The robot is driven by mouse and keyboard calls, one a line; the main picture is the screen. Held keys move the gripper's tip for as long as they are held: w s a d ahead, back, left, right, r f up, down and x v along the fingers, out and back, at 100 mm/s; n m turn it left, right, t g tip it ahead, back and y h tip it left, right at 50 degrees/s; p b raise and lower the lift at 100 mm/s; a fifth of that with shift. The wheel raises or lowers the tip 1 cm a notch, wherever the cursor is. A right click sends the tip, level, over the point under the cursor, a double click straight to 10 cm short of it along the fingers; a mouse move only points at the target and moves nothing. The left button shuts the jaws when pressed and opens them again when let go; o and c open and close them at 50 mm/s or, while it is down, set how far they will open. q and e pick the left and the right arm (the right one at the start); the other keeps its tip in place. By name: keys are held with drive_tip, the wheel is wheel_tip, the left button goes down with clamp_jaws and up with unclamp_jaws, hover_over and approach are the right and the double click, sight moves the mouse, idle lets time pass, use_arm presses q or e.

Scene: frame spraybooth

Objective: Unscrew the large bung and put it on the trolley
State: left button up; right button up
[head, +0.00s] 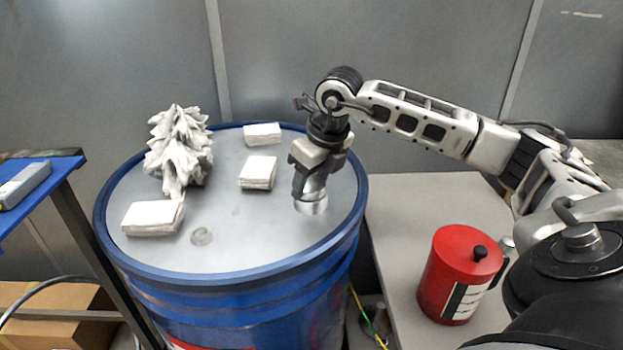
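A blue drum (230,277) with a grey metal lid stands in the middle of the head view. My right gripper (311,188) points down over the right front part of the lid. A round pale metal piece (311,208), which looks like the large bung, shows right at its fingertips, at or just above the lid. The gripper hides most of it, and I cannot tell whether the fingers grip it. A smaller round fitting (202,236) sits at the lid's front left. My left gripper is out of view. No surface is clearly marked as the trolley.
White folded stacks (153,218) and a crumpled white heap (180,148) lie on the lid. A blue-topped stand (50,178) at the left edge holds a grey object (25,184). A red can (460,272) stands on a grey surface (410,215) at right, which has bare room.

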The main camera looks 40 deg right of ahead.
drive_tip(key=shift+n+y, duration=0.4)
drive_tip(key=shift+n, duration=0.8)
drive_tip(key=shift+n+y, duration=0.3)
drive_tip(key=shift+n, duration=0.9)
drive_tip(key=n+g, duration=0.1)
drive_tip(key=n, duration=0.1)
drive_tip(key=shift+n+y+p, duration=0.3)
drive_tip(key=shift+n+y, duration=0.1)
drive_tip(key=shift+n, duration=0.9)
